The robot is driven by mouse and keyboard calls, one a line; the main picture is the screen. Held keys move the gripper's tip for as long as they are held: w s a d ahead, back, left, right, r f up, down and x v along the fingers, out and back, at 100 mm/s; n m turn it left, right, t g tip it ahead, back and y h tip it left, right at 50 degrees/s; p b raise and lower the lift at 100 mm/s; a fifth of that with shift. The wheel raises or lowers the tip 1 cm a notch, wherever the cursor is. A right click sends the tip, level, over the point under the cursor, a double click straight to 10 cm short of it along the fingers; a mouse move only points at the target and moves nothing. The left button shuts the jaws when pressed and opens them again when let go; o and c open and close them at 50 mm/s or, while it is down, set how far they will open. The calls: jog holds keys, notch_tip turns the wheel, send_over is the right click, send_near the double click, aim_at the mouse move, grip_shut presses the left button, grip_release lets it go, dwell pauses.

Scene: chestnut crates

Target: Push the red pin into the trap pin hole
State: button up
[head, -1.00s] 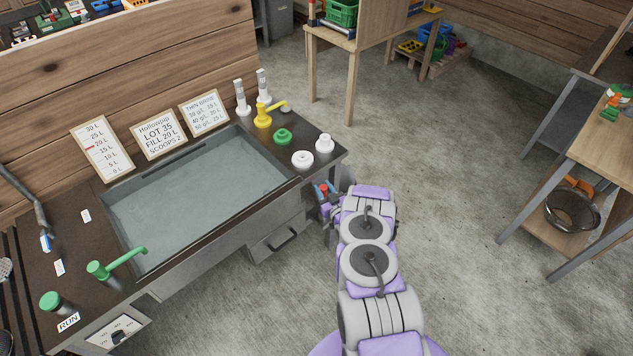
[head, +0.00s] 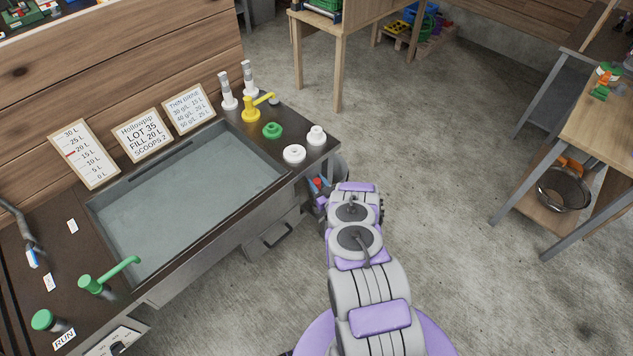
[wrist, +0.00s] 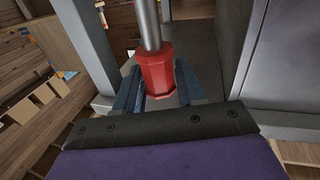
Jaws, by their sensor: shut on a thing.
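The red pin (wrist: 158,75) shows large in the wrist view, with a faceted red head and a grey metal shaft running up from it. My gripper (wrist: 160,88) is shut on the red head, with one blue-grey finger on each side. In the head view the red pin (head: 317,182) is a small red spot beside the right end of the sink bench, low by its leg. My gripper (head: 320,190) there is partly hidden by my arm. I cannot make out the trap pin hole, and the far end of the shaft is out of view.
The sink bench (head: 215,262) stands left of my arm, with a sink basin (head: 190,195), a yellow tap (head: 252,108) and white knobs on top. A drawer (head: 270,236) is under it. A wooden table (head: 320,32) stands behind.

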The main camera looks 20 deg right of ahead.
jog(key=shift+f+b, duration=2.45)
jog(key=shift+f, duration=0.45)
jog(key=shift+f, duration=0.15)
dwell(1.1)
jog(key=shift+s, duration=0.1)
dwell(2.5)
